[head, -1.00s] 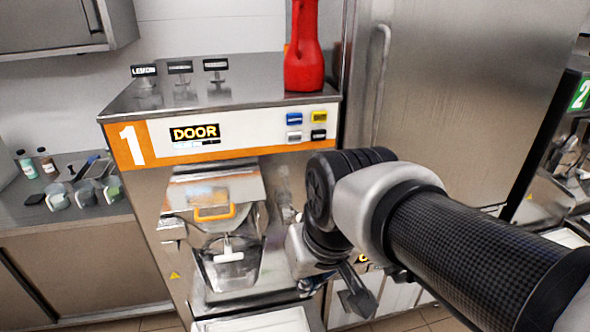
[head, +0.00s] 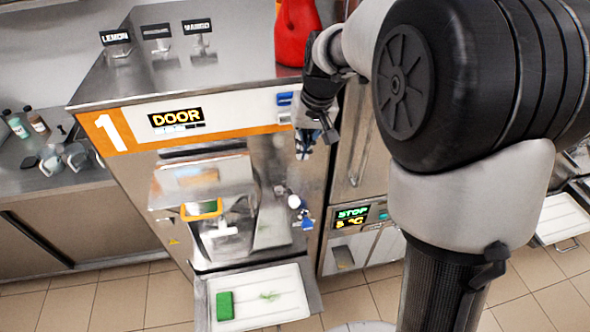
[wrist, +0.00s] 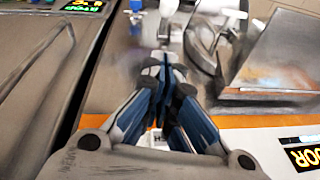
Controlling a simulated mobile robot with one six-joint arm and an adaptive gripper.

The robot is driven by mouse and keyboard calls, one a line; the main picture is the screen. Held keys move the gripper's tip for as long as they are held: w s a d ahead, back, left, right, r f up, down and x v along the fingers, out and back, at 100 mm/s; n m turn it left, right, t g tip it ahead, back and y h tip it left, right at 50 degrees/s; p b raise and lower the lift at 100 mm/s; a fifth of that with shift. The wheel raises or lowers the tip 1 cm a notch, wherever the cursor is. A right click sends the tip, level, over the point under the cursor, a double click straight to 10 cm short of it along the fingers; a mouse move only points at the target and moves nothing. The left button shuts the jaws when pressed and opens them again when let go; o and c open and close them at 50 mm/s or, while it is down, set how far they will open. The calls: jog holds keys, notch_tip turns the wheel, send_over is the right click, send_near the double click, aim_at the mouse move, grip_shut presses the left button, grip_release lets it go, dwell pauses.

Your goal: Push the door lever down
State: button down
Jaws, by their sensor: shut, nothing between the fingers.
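Freezer 1 (head: 225,120) shows DOOR on its display (head: 177,118). Its front door (head: 205,180) has an orange-framed handle (head: 202,208). To the right of the door, a small white knob (head: 294,201) and a blue part (head: 307,223) stick out; the knob looks like the end of the door lever, but the lever itself is hard to make out. My gripper (head: 303,150) is shut and empty, in front of the panel's right end and above the knob, apart from it. In the wrist view, my gripper (wrist: 165,65) points toward the white knob (wrist: 168,8).
A red bottle (head: 296,35) and several flavour signs (head: 156,32) stand on the freezer top. A white tray (head: 262,295) with a green block (head: 225,305) lies below the door. A STOP display (head: 351,213) is at the right. My arm covers much of the right side.

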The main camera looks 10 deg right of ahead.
jog(key=shift+s, duration=0.1)
jog(key=s+x, duration=0.2)
jog(key=x, duration=1)
jog(key=shift+s+a+f+b, duration=0.2)
jog(key=shift+f+b, duration=0.15)
jog(key=shift+f, duration=0.35)
jog(key=shift+f, duration=0.1)
